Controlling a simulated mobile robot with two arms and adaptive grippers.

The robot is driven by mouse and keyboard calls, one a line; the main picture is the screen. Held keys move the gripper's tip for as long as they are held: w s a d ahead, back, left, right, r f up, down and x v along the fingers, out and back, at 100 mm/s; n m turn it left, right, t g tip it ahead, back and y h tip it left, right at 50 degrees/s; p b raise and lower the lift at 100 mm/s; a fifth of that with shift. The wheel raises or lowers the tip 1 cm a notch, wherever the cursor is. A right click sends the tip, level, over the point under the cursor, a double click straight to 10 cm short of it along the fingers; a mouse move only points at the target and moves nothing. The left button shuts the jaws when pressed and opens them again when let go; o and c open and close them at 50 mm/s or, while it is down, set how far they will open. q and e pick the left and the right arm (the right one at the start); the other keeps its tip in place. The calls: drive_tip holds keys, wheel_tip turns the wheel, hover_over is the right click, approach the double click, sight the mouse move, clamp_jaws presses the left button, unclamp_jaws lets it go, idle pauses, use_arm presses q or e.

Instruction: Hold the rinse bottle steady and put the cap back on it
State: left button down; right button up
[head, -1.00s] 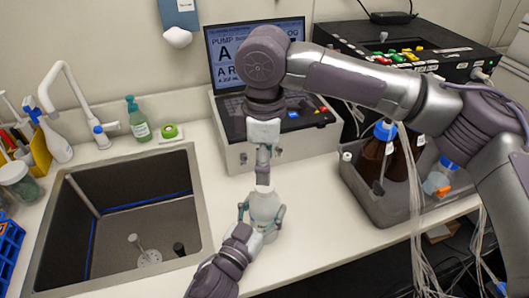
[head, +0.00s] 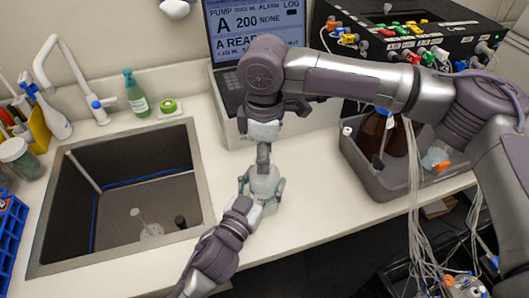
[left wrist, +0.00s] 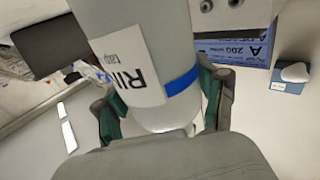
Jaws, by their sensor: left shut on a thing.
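The rinse bottle (head: 264,185) is pale and stands roughly upright on the white counter, just right of the sink. In the left wrist view the bottle (left wrist: 150,65) shows a white label with "RIN" and a blue band. My left gripper (head: 261,190) is shut around its body, with one dark green finger on each side. My right gripper (head: 264,160) points straight down over the bottle's top, with its narrow fingers at or just above the neck. I cannot make out the cap; the fingers and small size hide whether it is held or touching the bottle.
The dark sink (head: 125,200) is open to the left. A grey bin (head: 375,185) with brown bottles stands to the right. A pump box with a screen (head: 257,35) is behind the grippers. Loose tubes (head: 418,200) hang over the counter's right edge.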

drive_tip(key=c, duration=0.5)
drive_tip(key=o, duration=1.4)
wheel_tip(320, 180, up, 12)
use_arm(q)
unclamp_jaws()
